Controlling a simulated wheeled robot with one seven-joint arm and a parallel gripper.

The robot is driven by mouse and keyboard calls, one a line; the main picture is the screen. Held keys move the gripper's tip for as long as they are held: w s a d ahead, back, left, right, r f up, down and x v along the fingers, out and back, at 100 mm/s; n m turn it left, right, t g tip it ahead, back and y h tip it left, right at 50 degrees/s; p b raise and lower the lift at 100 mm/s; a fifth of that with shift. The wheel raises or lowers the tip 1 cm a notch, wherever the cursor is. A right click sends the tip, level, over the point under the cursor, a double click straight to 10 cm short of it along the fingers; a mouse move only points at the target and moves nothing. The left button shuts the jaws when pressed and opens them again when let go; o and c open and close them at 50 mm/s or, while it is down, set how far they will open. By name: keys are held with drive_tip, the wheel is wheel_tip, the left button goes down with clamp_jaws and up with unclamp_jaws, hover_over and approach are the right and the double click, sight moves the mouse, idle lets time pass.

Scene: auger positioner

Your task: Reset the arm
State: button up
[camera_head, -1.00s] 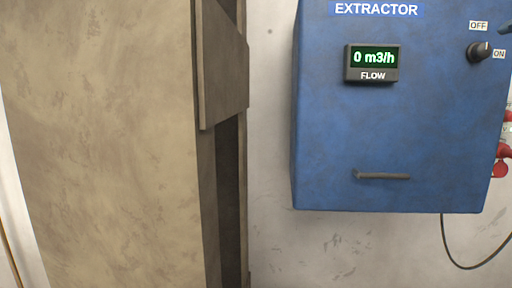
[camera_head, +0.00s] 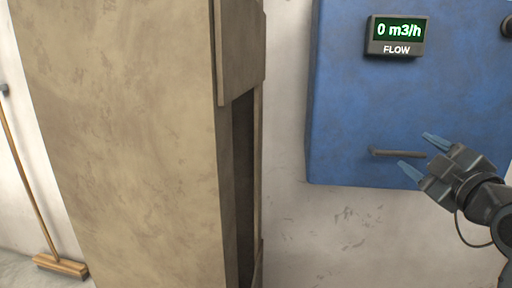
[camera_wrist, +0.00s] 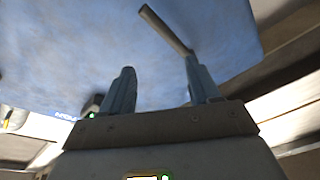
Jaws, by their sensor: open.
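My gripper (camera_head: 423,156) is in the head view at the lower right, in front of the blue extractor box (camera_head: 345,105). Its two bluish fingers are spread apart with nothing between them. A dark bar handle (camera_head: 398,153) on the box's lower front lies close to the fingertips; I cannot tell whether they touch. In the wrist view the open gripper (camera_wrist: 158,82) points at the blue surface (camera_wrist: 70,50), and the handle (camera_wrist: 165,28) shows beyond the right finger. My forearm is mostly outside the head view.
A flow display (camera_head: 396,36) on the box reads 0 m3/h. A tall tan cabinet or column (camera_head: 125,130) with a dark opening fills the left. A broom (camera_head: 60,265) leans against the wall at far left. Bare wall (camera_head: 288,150) lies between column and box.

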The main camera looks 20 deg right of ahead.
drive_tip(key=s+a+f+m+g+y+p, duration=0.1)
drive_tip(key=s+a+f+m, duration=0.2)
drive_tip(key=s+a+f, duration=0.45)
drive_tip(key=s+a+f+m+g+y+p, duration=0.1)
drive_tip(key=s+a+f+m, duration=0.3)
drive_tip(key=a+f, duration=0.65)
drive_tip(key=s+a+y, duration=0.2)
drive_tip(key=s+a, duration=0.1)
drive_tip(key=s, duration=0.7)
drive_tip(key=s+a+y+p, duration=0.1)
drive_tip(key=s+a, duration=0.3)
drive_tip(key=s, duration=0.7)
drive_tip(key=shift+a+f+m+g+y, duration=0.3)
drive_tip(key=shift+m+g+y, duration=0.1)
drive_tip(key=shift+y, duration=0.1)
drive_tip(key=shift+c, duration=0.3)
